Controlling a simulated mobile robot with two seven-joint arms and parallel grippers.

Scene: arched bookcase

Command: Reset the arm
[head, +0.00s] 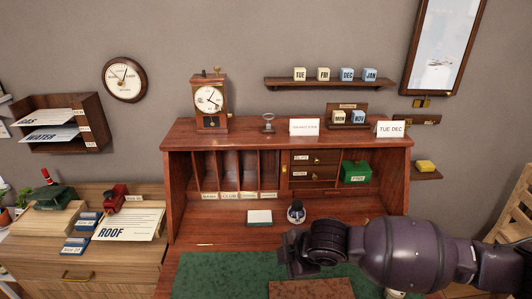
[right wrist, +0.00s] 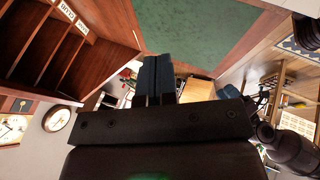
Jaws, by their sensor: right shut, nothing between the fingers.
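My right arm comes in from the right in the head view and reaches across the front of the desk (head: 225,216). My right gripper (head: 287,255) is over the green desk mat (head: 210,276), near its right half. In the right wrist view its two dark fingers (right wrist: 156,72) are together with nothing between them, and the green mat (right wrist: 185,30) shows beyond them. My left gripper is not in view.
A white block (head: 259,217) and an ink bottle (head: 296,212) stand on the desk behind my right gripper. Pigeonholes and a green box (head: 356,171) are further back. A side cabinet (head: 85,262) with a stapler-like red object (head: 115,197) stands left.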

